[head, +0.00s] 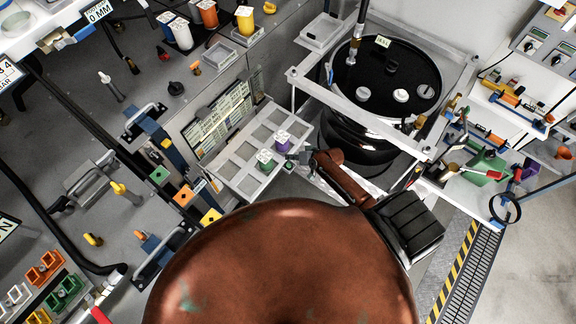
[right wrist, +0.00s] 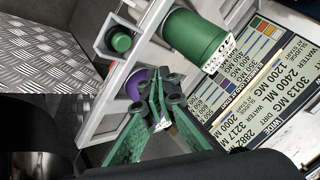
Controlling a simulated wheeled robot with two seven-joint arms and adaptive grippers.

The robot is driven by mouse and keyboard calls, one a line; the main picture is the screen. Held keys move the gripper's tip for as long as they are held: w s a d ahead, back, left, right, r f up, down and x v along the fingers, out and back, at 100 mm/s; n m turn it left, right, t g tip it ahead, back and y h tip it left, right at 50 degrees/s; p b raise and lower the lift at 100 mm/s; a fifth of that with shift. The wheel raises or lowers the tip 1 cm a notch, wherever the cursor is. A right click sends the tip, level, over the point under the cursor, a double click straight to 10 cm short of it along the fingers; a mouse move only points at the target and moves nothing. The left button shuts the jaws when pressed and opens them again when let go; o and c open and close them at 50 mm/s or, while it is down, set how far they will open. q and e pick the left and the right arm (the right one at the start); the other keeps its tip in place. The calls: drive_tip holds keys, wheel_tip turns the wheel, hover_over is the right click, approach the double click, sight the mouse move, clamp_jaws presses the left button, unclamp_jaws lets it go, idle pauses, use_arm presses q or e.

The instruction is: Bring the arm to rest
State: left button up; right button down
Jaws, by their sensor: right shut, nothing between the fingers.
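My right gripper (head: 312,158) is near the middle of the head view, at the right edge of a light grey rack (head: 237,156). In the right wrist view the right gripper (right wrist: 162,88) has its fingers together with nothing between them. Its tips are close to a purple-topped container (right wrist: 135,84), which also shows in the head view (head: 282,141). I cannot tell whether they touch. A green container (head: 265,159) stands in the rack beside the purple one. My left gripper is not in view.
A black drum (head: 392,75) stands in a grey frame behind the gripper. A label board (head: 222,118) leans left of the rack. A shelf with tools and a green can (head: 485,168) is at right. Open floor (head: 545,245) lies at lower right.

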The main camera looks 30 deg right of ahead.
idle(0.4)
drive_tip(key=s+a+r+n+g, duration=0.2)
drive_tip(key=s+a+r, duration=0.15)
drive_tip(key=s, duration=0.25)
drive_tip(key=s+d+r+n+g+h, duration=0.1)
drive_tip(key=s+d+r+h, duration=0.2)
drive_tip(key=s+r, duration=0.55)
drive_tip(key=s+d+r+n+g+h, duration=0.1)
drive_tip(key=s+d+r+h, duration=0.15)
drive_tip(key=s+r, duration=0.65)
drive_tip(key=s+a+f+g+b, duration=0.15)
drive_tip(key=f+b, duration=0.25)
drive_tip(key=f, duration=1.6)
drive_tip(key=s+d+f+b, duration=0.1)
drive_tip(key=s+f+b, duration=0.25)
drive_tip(key=f, duration=1.65)
drive_tip(key=s+f+g+b, duration=0.1)
drive_tip(key=s+f+b, duration=0.3)
drive_tip(key=s+f, duration=0.5)
drive_tip(key=s+f+b, duration=0.4)
drive_tip(key=s+f, duration=0.6)
drive_tip(key=f, duration=0.7)
drive_tip(key=shift+s+a+f+n+g+y+b, duration=0.25)
drive_tip(key=shift+a+f+n+g+y+b, duration=0.1)
drive_tip(key=shift+f+n+y, duration=0.1)
